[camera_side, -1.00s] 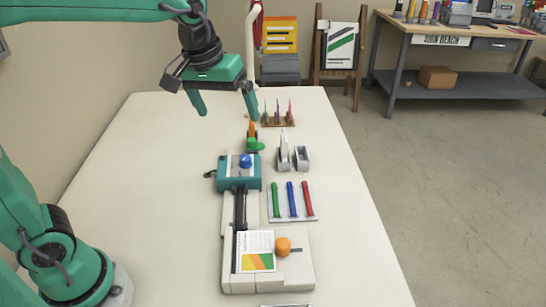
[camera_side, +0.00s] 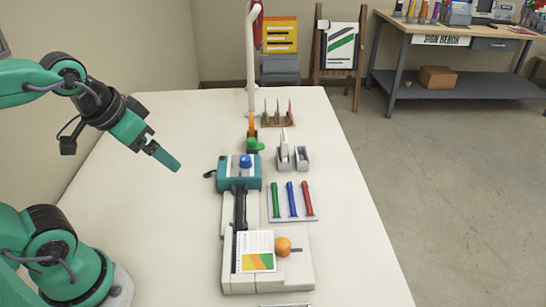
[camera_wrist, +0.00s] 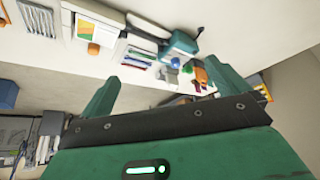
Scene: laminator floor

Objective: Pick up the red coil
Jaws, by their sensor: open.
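The red coil (camera_side: 307,198) is a slim red rod lying at the right end of a pale tray (camera_side: 292,217), beside a blue coil (camera_side: 292,199) and a green coil (camera_side: 276,200). My gripper (camera_side: 166,157) is in the air above the left part of the table, well to the left of the coils, pointing down to the right. In the side view its fingers overlap. In the wrist view my gripper (camera_wrist: 158,78) shows two fingers spread apart with nothing between them. The coil tray (camera_wrist: 138,52) appears small beyond the fingertips there.
A teal machine (camera_side: 239,178) with a blue knob stands left of the coils. A pale trimmer base (camera_side: 290,272) with a printed sheet and orange knob lies in front. A grey dispenser (camera_side: 284,158) and a small rack (camera_side: 278,122) stand behind. The left table surface is clear.

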